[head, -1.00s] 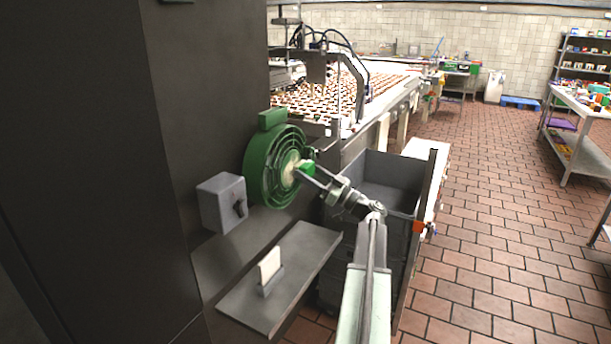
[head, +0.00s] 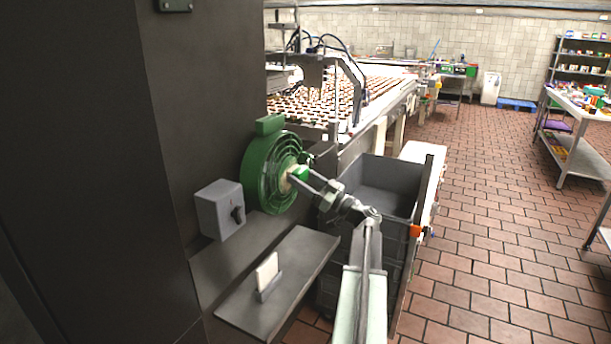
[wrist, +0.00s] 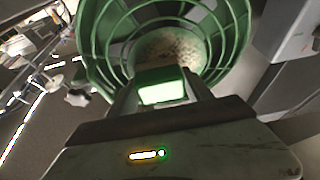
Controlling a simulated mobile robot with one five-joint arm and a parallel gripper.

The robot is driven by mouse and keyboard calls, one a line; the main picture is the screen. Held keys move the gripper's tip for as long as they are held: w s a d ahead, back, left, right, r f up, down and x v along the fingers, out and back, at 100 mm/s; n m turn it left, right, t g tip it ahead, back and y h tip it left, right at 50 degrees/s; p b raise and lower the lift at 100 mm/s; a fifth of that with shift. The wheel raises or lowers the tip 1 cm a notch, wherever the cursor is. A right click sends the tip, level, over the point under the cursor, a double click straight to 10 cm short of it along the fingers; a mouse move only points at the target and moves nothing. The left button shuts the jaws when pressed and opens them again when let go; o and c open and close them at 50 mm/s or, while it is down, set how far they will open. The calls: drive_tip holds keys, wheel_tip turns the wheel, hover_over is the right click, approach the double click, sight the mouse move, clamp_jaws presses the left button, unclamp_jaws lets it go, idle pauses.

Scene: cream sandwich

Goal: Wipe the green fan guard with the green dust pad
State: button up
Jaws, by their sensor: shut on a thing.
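The green fan guard (head: 262,173) is a round ringed cage on the side of the dark cabinet. In the wrist view its rings (wrist: 100,45) fill the top, with a dusty, speckled tan hub (wrist: 170,50) in the middle. My gripper (head: 303,177) is shut on the green dust pad (wrist: 161,86), a small block between the fingers. The pad is in front of the hub, at the guard's centre right in the head view. I cannot tell whether the pad touches the guard.
A grey switch box (head: 219,208) is left of the guard. Below is a grey shelf (head: 300,262) with a white card in a holder (head: 267,274). Grey crates (head: 385,185) stand right of the guard, near my arm. A conveyor (head: 385,85) with rows of sandwiches runs behind.

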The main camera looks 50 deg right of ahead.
sight(307, 170)
drive_tip(key=shift+a, duration=0.15)
drive_tip(key=shift+s+a, duration=0.25)
drive_tip(key=shift+a, duration=0.4)
drive_tip(key=shift+s+a, duration=0.2)
drive_tip(key=shift+a, duration=0.45)
drive_tip(key=shift+s+a, duration=0.15)
drive_tip(key=shift+a, duration=0.6)
drive_tip(key=shift+s+a, duration=0.1)
drive_tip(key=shift+a, duration=0.65)
drive_tip(key=shift+r+p, duration=0.75)
drive_tip(key=shift+p, duration=0.05)
drive_tip(key=shift+d+f, duration=0.1)
drive_tip(key=shift+d, duration=0.15)
drive_tip(key=shift+w+d, duration=0.2)
drive_tip(key=shift+d, duration=0.35)
drive_tip(key=shift+w+d, duration=0.2)
drive_tip(key=shift+d, duration=0.35)
drive_tip(key=shift+w+d, duration=0.2)
drive_tip(key=shift+d, duration=0.85)
drive_tip(key=shift+w+d, duration=0.2)
drive_tip(key=shift+d, duration=0.9)
drive_tip(key=shift+w+d, duration=0.2)
drive_tip(key=shift+d, duration=0.85)
